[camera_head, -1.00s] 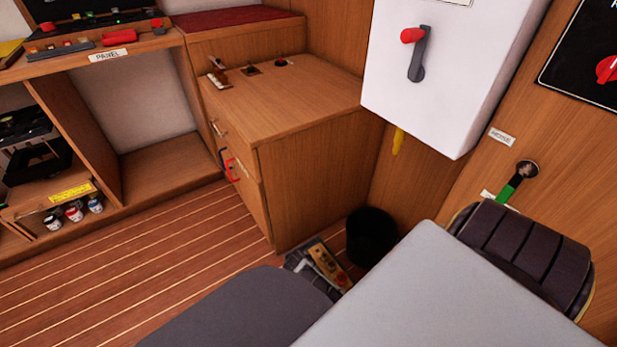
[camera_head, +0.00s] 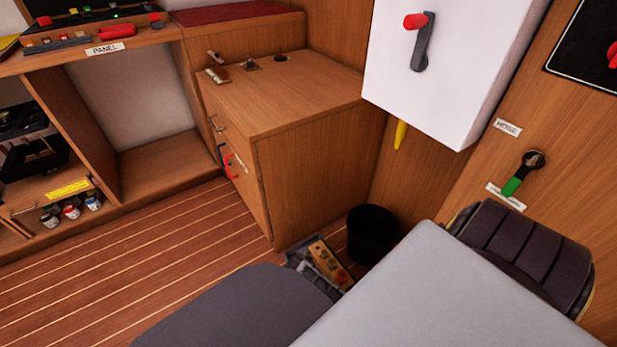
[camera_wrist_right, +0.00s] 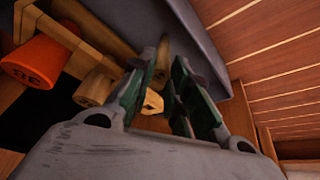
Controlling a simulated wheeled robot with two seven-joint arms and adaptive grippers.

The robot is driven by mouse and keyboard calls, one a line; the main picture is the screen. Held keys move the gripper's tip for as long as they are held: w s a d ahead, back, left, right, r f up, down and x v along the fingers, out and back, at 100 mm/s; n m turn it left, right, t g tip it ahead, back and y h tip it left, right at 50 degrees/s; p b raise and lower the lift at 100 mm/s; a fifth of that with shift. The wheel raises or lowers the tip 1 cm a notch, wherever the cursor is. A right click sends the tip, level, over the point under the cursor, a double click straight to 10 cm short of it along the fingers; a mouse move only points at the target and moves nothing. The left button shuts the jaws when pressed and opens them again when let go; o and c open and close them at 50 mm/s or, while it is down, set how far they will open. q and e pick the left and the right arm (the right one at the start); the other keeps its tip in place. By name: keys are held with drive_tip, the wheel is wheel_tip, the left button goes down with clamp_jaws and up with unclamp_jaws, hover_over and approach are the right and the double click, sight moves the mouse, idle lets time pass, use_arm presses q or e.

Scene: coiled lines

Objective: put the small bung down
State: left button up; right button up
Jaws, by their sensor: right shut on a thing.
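My right gripper (camera_wrist_right: 168,60) shows in the right wrist view, its green-padded fingers closed around a slim tan bung (camera_wrist_right: 163,52), which is partly hidden between them. Other tan bungs (camera_wrist_right: 95,86) and a larger orange bung (camera_wrist_right: 38,60) sit beside a wooden rack (camera_wrist_right: 85,42), left of the fingers. In the head view a wooden rack (camera_head: 333,262) with small items lies on the floor, partly hidden by the grey cushion. A grey shape overlaps it; I cannot tell if this is my gripper. My left gripper is not in view.
A black bin (camera_head: 372,235) stands right of the floor rack. A grey cushion (camera_head: 240,310) and a pale tabletop (camera_head: 440,300) fill the near side. A wooden cabinet (camera_head: 315,180) stands behind. Planked floor (camera_head: 130,250) is open at left.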

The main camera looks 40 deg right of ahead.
drive_tip(key=shift+f, duration=0.1)
drive_tip(key=o, duration=0.7)
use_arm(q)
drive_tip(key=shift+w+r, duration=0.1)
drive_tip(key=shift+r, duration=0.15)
use_arm(e)
drive_tip(key=shift+r, duration=0.3)
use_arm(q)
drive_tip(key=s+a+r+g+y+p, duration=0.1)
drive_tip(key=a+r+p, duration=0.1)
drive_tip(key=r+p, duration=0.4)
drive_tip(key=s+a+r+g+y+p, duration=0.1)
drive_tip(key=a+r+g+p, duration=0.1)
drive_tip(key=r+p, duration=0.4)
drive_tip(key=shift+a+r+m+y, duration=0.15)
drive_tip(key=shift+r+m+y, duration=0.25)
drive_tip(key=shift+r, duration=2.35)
use_arm(e)
drive_tip(key=shift+v, duration=5.8)
drive_tip(key=shift+r, duration=0.1)
